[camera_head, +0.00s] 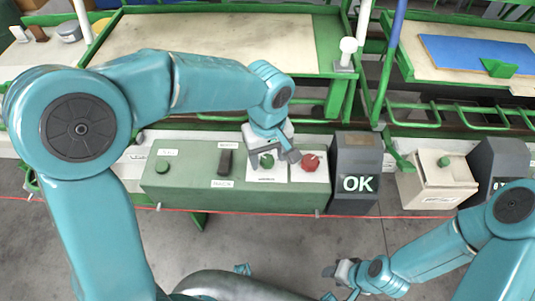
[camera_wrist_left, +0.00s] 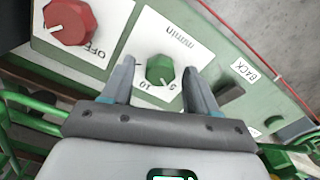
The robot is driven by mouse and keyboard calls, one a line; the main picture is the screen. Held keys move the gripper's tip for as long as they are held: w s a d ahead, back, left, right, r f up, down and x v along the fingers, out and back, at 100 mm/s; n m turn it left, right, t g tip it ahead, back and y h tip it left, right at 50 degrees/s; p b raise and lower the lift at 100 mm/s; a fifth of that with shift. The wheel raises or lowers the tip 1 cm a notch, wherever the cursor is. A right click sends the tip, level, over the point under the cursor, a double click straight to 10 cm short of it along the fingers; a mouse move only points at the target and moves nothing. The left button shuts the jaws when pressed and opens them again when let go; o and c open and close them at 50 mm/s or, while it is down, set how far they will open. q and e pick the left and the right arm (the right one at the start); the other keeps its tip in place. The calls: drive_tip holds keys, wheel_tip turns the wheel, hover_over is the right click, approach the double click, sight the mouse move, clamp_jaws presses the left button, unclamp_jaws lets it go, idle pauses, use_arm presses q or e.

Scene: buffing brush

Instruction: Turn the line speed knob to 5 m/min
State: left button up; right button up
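The line speed knob (camera_wrist_left: 160,68) is green and sits on a white plate marked m/min, with numbers 10 and 5 beside it. A pale pointer mark shows on its side towards those numbers; its exact reading is too small to tell. In the head view the green knob (camera_head: 267,160) is partly covered by my left gripper (camera_head: 275,148). In the wrist view my left gripper (camera_wrist_left: 160,88) is open, one finger on each side of the knob, with gaps visible. My right gripper (camera_head: 340,275) hangs low, away from the panel; its fingers are unclear.
A red knob (camera_head: 311,161) marked OFF is close beside the green one on the panel (camera_head: 180,190). A dark switch (camera_head: 225,162) and another green knob (camera_head: 162,165) are to the left. A dark box showing OK (camera_head: 356,155) stands right of the panel.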

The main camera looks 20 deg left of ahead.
sight(268, 160)
use_arm(q)
wheel_tip(268, 160, up, 16)
drive_tip(key=p, duration=0.3)
drive_tip(key=shift+r, duration=0.15)
drive_tip(key=shift+s, duration=0.1)
idle(0.6)
